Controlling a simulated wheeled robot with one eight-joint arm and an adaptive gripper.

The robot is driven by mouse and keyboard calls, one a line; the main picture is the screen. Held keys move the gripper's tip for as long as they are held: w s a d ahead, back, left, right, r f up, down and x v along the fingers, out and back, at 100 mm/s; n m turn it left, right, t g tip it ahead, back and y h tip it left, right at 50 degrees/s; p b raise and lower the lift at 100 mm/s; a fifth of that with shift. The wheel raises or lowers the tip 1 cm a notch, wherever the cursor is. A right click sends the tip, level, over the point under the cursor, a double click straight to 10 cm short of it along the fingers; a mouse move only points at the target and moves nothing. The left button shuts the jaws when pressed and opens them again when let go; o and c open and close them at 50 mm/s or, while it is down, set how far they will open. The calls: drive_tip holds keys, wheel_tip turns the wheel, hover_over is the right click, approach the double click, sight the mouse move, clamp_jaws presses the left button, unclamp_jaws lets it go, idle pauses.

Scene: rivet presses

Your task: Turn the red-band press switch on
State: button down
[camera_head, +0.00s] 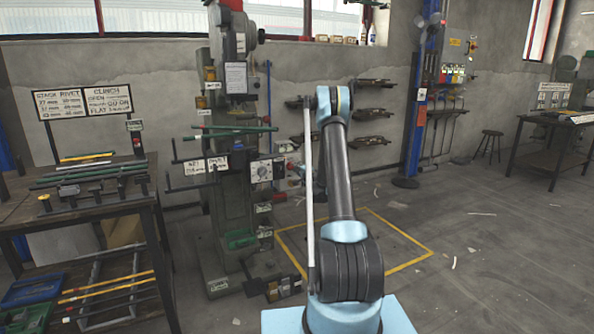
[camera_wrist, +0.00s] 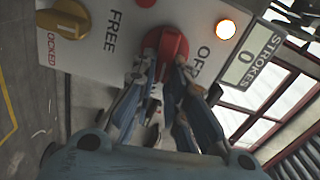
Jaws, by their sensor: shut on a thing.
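In the wrist view a red rotary knob (camera_wrist: 170,42) sits on a pale switch panel (camera_wrist: 98,62). The word OFF is printed to its right; the panel below it is hidden by the fingers. My gripper (camera_wrist: 165,65) has its fingers closed around the knob's lower part. A yellow knob (camera_wrist: 66,22) with FREE and LOCKED labels is to the left. A round lamp (camera_wrist: 225,29) glows at the upper right. In the head view the panel (camera_head: 262,172) is on the green press (camera_head: 233,130), and my arm reaches beside it. The knob's exact pointer direction is unclear.
A STROKES counter (camera_wrist: 245,70) reading 0 is beside the panel. A workbench (camera_head: 90,208) with rods and tools stands left of the press. Another bench (camera_head: 560,150) is at the far right. The floor at right is mostly open.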

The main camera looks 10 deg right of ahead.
drive_tip(key=shift+d+f+m, duration=0.15)
drive_tip(key=shift+d+m, duration=0.1)
drive_tip(key=shift+m, duration=0.35)
drive_tip(key=c, duration=1.7)
unclamp_jaws()
drive_tip(key=shift+f, duration=0.15)
drive_tip(key=shift+o, duration=0.5)
drive_tip(key=shift+a, duration=0.1)
drive_tip(key=v, duration=1.2)
